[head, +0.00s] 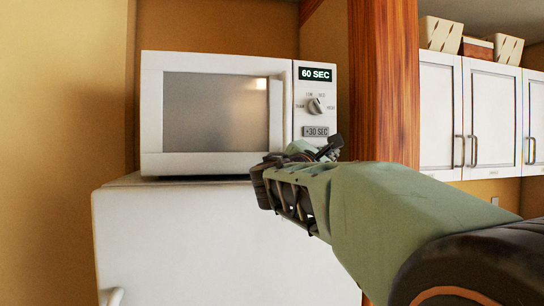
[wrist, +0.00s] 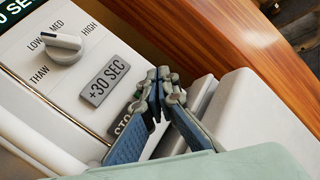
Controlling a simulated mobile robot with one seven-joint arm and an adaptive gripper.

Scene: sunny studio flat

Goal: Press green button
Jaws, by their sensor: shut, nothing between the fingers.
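The white microwave (head: 216,115) has its door shut and a control panel on the right. Its display (head: 315,74) reads 60 SEC. My gripper (head: 330,149) is in front of the lower part of the panel, fingers shut and empty. In the wrist view my gripper's closed tips (wrist: 162,78) are beside the +30 SEC button (wrist: 104,82). A button with dark lettering (wrist: 121,126), partly covered by my fingers, lies below it. I cannot tell whether the tips touch the panel.
The dial (wrist: 62,48) is above the +30 SEC button. The microwave stands on a white fridge-like unit (head: 200,240). A wooden post (head: 384,80) stands close at the right, with white wall cabinets (head: 490,115) beyond it.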

